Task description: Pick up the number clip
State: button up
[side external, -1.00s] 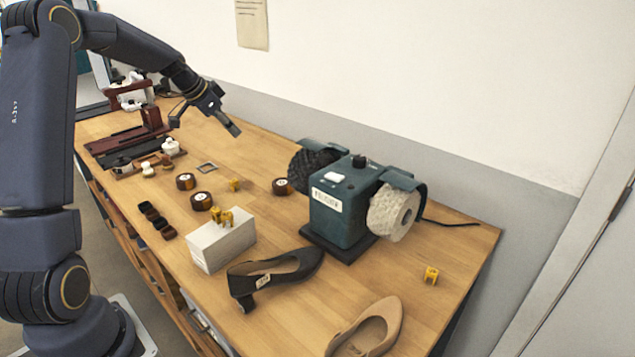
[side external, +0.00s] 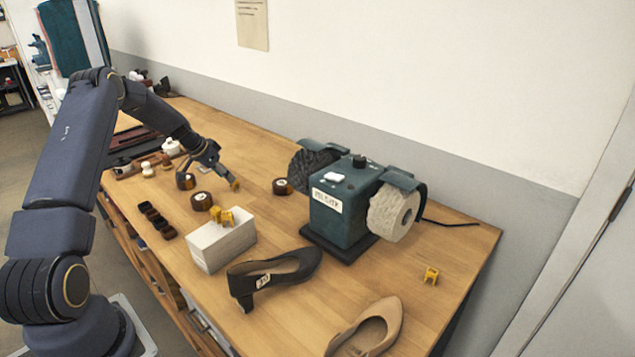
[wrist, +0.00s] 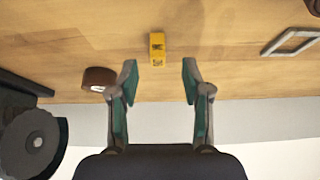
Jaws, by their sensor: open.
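A small yellow number clip (side external: 235,185) lies on the wooden bench at the tips of my gripper (side external: 224,176). In the wrist view this number clip (wrist: 157,48) is just beyond the gap between the open fingers of my gripper (wrist: 160,72), roughly centred, with dark marks on its near face. My gripper is open and empty. Other yellow clips (side external: 222,216) sit on the white box (side external: 222,243), and one yellow clip (side external: 431,275) lies alone at the right of the bench.
A teal polishing machine (side external: 342,205) with two wheels stands to the right. Brown round tins (side external: 282,187) lie near the clip; one tin (wrist: 99,79) is left of the fingers. A black shoe (side external: 275,272) and a tan shoe (side external: 370,327) are in front. A metal frame (wrist: 290,40) lies right.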

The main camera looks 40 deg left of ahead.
aim_at(234, 185)
jog(key=x, duration=0.5)
jog(key=shift+w+d+r, duration=0.1)
jog(key=shift+w+d, duration=0.05)
jog(key=c, duration=0.8)
